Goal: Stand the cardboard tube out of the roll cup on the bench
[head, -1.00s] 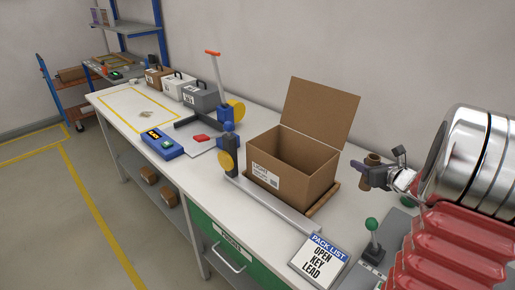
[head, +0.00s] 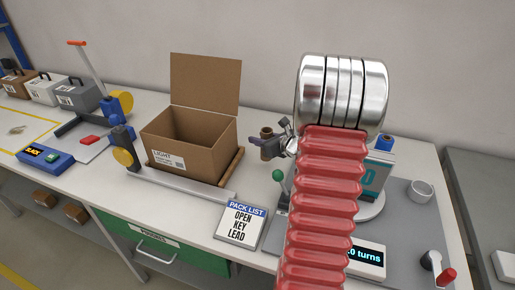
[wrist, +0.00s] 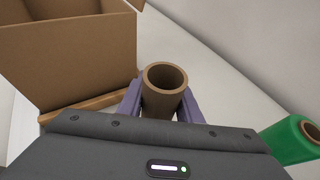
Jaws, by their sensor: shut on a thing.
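My gripper (head: 270,149) is shut on the brown cardboard tube (head: 267,132), just right of the open carton. The tube is upright, its open top showing between the purple fingers in the wrist view (wrist: 165,78). Its lower end is hidden, so I cannot tell whether it touches the bench (head: 190,205). A small grey cup (head: 420,190) stands on the right part of the bench, apart from the tube; I cannot tell whether it is the roll cup.
The open carton (head: 190,133) is close on the left. A green roll (wrist: 290,141) lies at the right in the wrist view. Bare bench shows behind the tube.

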